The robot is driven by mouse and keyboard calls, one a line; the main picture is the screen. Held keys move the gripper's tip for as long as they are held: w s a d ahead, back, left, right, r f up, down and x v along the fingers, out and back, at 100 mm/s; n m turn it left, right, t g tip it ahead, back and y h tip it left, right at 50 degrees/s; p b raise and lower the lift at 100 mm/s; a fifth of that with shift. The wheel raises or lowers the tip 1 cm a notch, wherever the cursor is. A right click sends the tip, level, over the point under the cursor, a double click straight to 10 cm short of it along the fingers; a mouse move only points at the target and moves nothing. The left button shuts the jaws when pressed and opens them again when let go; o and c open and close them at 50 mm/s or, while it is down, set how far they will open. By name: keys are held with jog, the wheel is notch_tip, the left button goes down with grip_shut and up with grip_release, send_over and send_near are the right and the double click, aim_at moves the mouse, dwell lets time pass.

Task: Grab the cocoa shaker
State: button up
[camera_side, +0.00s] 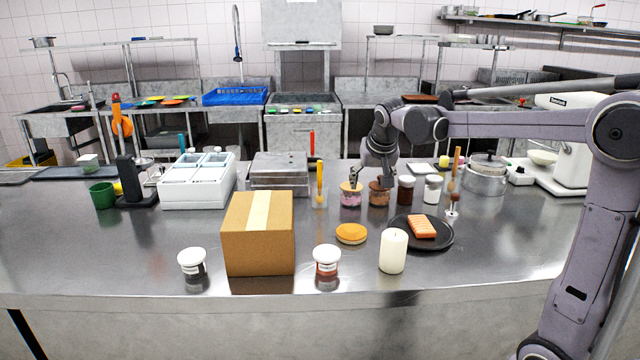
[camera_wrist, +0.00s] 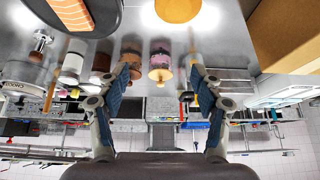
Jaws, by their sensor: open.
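A dark-brown jar with a pale lid (camera_side: 405,189) stands in the row at the back of the steel counter and looks most like the cocoa shaker; its label is unreadable. It also shows in the wrist view (camera_wrist: 101,63). Left of it in the side view stand a brown-filled jar (camera_side: 378,194) and a pink-filled jar (camera_side: 350,196), both with tan lids. A white shaker (camera_side: 433,190) stands to its right. My gripper (camera_side: 370,181) is open and empty, above and close to the pink and brown-filled jars. In the wrist view its fingers (camera_wrist: 159,73) spread either side of the pink jar.
A black plate (camera_side: 440,241) with salmon, a white candle (camera_side: 393,251) and an orange disc (camera_side: 352,234) lie in front. A cardboard box (camera_side: 258,238) stands at left. A steel pot (camera_side: 485,180) is at right. A brush in a cup (camera_side: 320,195) stands beside the pink jar.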

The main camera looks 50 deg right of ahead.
jog(key=w+d+f+m+g+h, duration=0.25)
jog(key=d+m, duration=0.25)
jog(key=d, duration=1.3)
jog(key=m, duration=0.2)
send_near(406, 181)
jog(key=s+x, duration=0.1)
jog(key=x, duration=0.3)
jog(key=shift+g, duration=0.45)
jog(key=f, duration=0.1)
jog(key=w+d+f, duration=0.1)
jog(key=d+f, duration=0.1)
jog(key=shift+w+d+f, duration=0.1)
jog(key=shift+w+f, duration=0.15)
jog(key=shift+w, duration=0.1)
jog(key=shift+w+x, duration=0.2)
jog(key=shift+x, duration=2.85)
jog(key=shift+c, duration=0.3)
jog(key=c, duration=1)
